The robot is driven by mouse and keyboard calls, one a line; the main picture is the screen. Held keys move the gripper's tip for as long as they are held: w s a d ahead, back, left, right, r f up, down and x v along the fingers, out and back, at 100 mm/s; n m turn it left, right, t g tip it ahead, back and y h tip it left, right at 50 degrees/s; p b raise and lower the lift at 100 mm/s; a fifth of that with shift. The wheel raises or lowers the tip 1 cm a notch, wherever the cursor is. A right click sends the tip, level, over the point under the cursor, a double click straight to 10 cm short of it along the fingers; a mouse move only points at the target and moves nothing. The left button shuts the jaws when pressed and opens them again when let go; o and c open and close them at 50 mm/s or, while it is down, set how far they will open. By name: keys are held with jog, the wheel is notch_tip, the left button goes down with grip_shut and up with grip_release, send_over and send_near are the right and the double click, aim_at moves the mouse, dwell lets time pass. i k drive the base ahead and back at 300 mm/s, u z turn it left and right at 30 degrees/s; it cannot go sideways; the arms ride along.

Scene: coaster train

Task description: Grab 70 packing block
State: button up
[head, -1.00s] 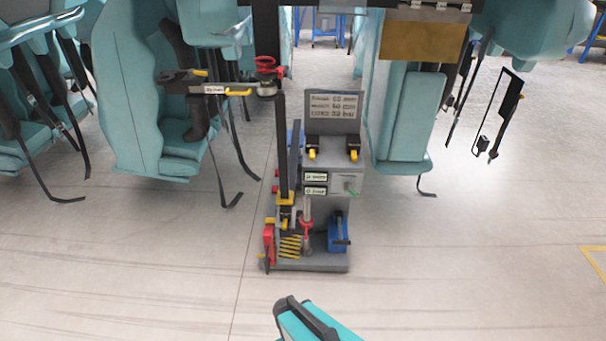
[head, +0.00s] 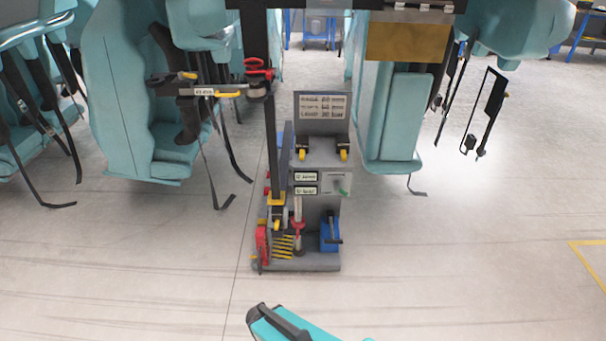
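A grey tool stand (head: 318,152) is upright on the floor at mid-picture. Two small black blocks with yellow tips, one on the left (head: 302,149) and one on the right (head: 342,149), sit on its upper ledge below a grey sign. Two small labels are on its front, too small to read surely. I cannot tell which item is the 70 packing block. On the stand's base are a red tool (head: 262,243), yellow pieces (head: 284,246) and a blue tool (head: 329,236). My gripper is not in view; only a teal and black part, probably of my arm, shows at the bottom.
Teal coaster seats with dangling black straps hang left (head: 125,100) and right (head: 390,115) of the stand. A labelled black arm with a yellow handle (head: 228,95) projects at upper left, near a red handwheel (head: 258,68). The floor before the stand is clear.

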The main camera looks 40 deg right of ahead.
aim_at(278, 210)
jog(key=u, duration=0.15)
jog(key=k, duration=1.2)
jog(key=z, duration=0.8)
jog(key=i, duration=0.9)
